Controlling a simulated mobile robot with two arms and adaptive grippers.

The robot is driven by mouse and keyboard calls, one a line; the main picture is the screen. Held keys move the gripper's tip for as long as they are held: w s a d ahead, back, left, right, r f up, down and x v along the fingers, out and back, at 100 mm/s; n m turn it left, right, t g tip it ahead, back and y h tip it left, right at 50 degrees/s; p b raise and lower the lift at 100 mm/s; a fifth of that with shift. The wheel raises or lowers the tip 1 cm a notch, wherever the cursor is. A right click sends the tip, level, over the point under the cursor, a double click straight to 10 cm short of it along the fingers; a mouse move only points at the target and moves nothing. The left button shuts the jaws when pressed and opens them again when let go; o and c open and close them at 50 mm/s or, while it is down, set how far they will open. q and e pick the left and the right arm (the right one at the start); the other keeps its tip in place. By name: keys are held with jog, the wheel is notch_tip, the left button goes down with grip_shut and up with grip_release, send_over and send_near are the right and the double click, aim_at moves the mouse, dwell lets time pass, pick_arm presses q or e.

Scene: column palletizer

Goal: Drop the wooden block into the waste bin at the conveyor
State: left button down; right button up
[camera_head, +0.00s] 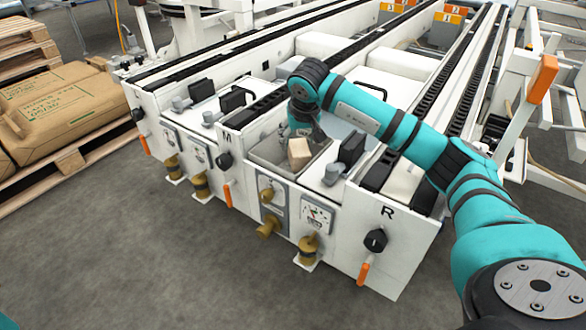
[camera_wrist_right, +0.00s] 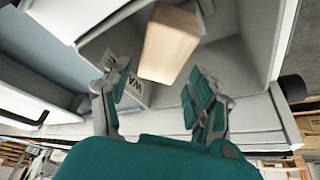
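The wooden block (camera_head: 299,153) is a small tan block at the mouth of the grey waste bin (camera_head: 262,163), set in the conveyor's front end. It also shows in the right wrist view (camera_wrist_right: 168,45), against the bin's pale inside (camera_wrist_right: 232,55). I cannot tell whether it rests on something or is in the air. My right gripper (camera_head: 303,132) is just above the bin and points down into it. In the wrist view its fingers (camera_wrist_right: 157,88) are spread, with gaps beside the block's near end. My left gripper is out of view.
The white conveyor frame (camera_head: 395,245) surrounds the bin, with knobs and orange handles on its front. A black bracket (camera_head: 352,149) stands right of the bin. Cardboard packages (camera_head: 60,108) lie on a pallet at left. The grey floor in front is clear.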

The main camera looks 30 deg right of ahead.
jog(key=shift+o, duration=0.9)
jog(key=v, duration=1.2)
